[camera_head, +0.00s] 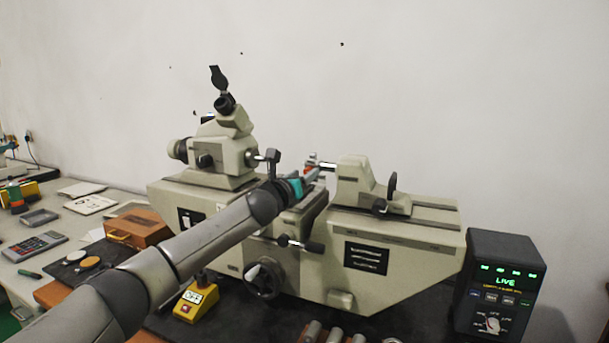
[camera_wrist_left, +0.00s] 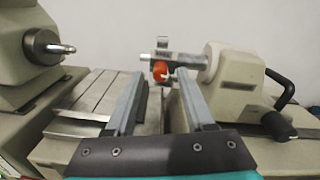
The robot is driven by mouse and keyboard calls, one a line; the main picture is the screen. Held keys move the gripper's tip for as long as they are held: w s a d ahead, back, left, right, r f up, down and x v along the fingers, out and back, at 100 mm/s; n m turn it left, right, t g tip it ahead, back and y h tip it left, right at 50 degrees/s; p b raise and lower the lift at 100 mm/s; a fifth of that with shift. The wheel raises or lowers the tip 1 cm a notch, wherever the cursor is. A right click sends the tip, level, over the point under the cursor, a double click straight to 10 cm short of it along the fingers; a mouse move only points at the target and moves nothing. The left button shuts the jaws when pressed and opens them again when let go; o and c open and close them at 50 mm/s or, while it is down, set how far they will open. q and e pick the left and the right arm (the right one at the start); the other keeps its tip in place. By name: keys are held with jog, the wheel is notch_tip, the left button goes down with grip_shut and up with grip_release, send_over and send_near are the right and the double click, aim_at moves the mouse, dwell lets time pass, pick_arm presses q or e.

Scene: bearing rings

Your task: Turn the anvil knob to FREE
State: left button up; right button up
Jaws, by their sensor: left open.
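The measuring machine (camera_head: 385,235) stands on the bench, with its tailstock (camera_head: 352,182) right of the middle; the tailstock also shows in the left wrist view (camera_wrist_left: 228,75). A metal anvil shaft (camera_wrist_left: 188,61) sticks out to the left from it. An orange-red knob with a white mark (camera_wrist_left: 160,72), apparently the anvil knob, sits at the shaft's left part. My left gripper (camera_head: 309,175) is open and points at the knob. In the left wrist view the knob appears between the two fingertips (camera_wrist_left: 161,80); contact cannot be told. No FREE lettering is readable. My right gripper is not in view.
A headstock (camera_head: 222,150) with an eyepiece stands left of my gripper, its metal spindle tip (camera_wrist_left: 60,48) facing the anvil. A black handle (camera_wrist_left: 280,105) is at the tailstock's right. A wooden box (camera_head: 138,228) lies left of my arm.

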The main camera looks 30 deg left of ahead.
pick_arm(q)
jog(key=shift+w, duration=0.55)
grip_shut()
dwell(0.5)
